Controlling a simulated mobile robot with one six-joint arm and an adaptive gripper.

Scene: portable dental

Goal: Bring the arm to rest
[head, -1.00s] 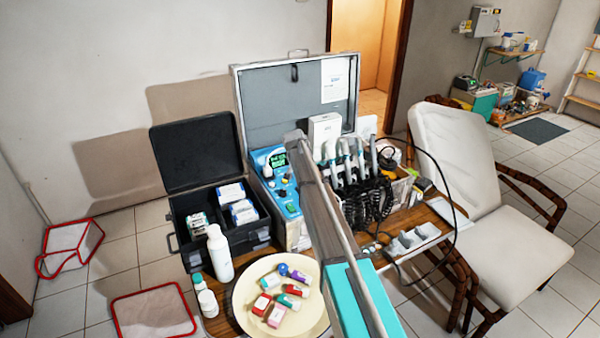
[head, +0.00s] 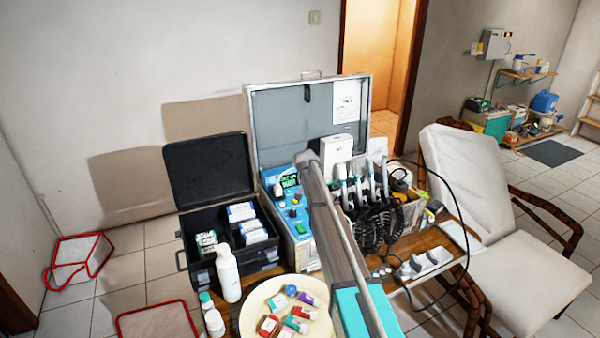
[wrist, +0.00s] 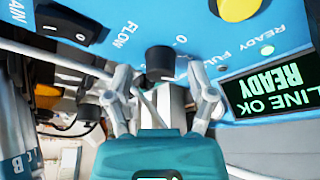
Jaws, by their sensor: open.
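My gripper (wrist: 160,82) is open in the wrist view, its two grey fingers spread either side of a black knob (wrist: 160,62) on a blue control panel (wrist: 185,25). I cannot tell whether the fingers touch the knob. In the head view my arm (head: 338,235) reaches up and away toward the open grey case (head: 275,105). The gripper itself is hidden there behind the arm. The same blue panel (head: 299,222) with its lit green screen (head: 289,181) shows just left of the arm's end.
Dental handpieces (head: 362,185) with coiled black cords stand right of the arm. A black box (head: 205,165) stands open at left. A white bottle (head: 228,273) and a cream plate (head: 250,318) with several small coloured items are near. A white chair (head: 460,175) stands right.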

